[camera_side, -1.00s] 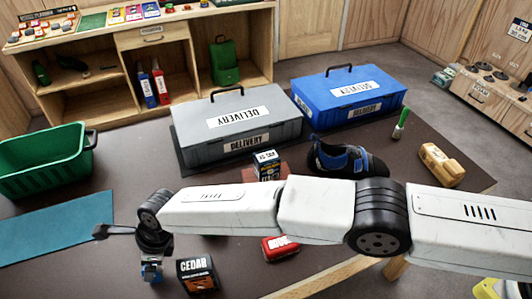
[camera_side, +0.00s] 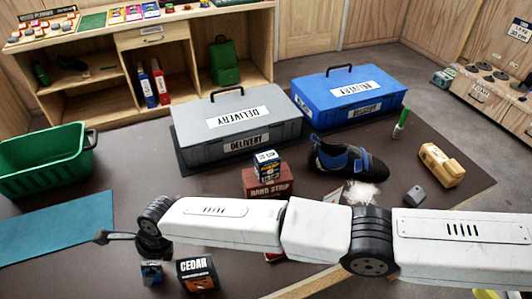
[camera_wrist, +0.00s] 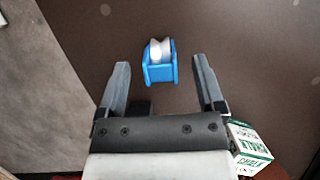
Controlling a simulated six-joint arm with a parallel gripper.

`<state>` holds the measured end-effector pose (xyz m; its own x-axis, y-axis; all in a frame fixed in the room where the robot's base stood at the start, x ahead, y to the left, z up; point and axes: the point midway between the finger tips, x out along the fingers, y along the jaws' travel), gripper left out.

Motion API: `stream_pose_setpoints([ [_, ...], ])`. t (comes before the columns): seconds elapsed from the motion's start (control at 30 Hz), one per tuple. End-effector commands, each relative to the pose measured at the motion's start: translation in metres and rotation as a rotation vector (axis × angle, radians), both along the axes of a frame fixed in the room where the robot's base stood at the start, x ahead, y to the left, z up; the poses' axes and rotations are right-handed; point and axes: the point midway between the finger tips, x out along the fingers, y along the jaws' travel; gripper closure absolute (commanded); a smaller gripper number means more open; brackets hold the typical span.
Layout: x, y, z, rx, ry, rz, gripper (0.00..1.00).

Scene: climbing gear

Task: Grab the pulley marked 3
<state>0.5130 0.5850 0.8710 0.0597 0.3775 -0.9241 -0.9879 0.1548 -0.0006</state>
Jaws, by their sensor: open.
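A blue pulley with a white wheel (camera_wrist: 159,72) lies on the dark table, ahead of my gripper and between the lines of its fingers in the wrist view. No number can be read on it. My gripper is open and empty, with one finger to each side of the pulley in the wrist view (camera_wrist: 161,66). I cannot tell how high the fingertips are above the table.
A chalk box (camera_wrist: 249,146) is near my right finger. A green crate (camera_side: 45,160) and teal mat (camera_side: 55,228) lie left. Grey (camera_side: 235,125) and blue (camera_side: 350,95) delivery cases stand behind.

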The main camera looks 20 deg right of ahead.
Motion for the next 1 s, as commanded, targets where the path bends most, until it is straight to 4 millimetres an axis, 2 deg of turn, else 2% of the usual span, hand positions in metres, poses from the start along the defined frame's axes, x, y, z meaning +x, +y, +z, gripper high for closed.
stream_pose_setpoints([
  [0.33, 0.0001, 0.0000, 0.0001, 0.000, 0.000, 0.000, 0.13],
  [0.6, 0.0001, 0.0000, 0.0001, 0.000, 0.000, 0.000, 0.99],
  [1.0, 0.0004, 0.0003, 0.0015, 0.001, 0.000, 0.000, 1.00],
])
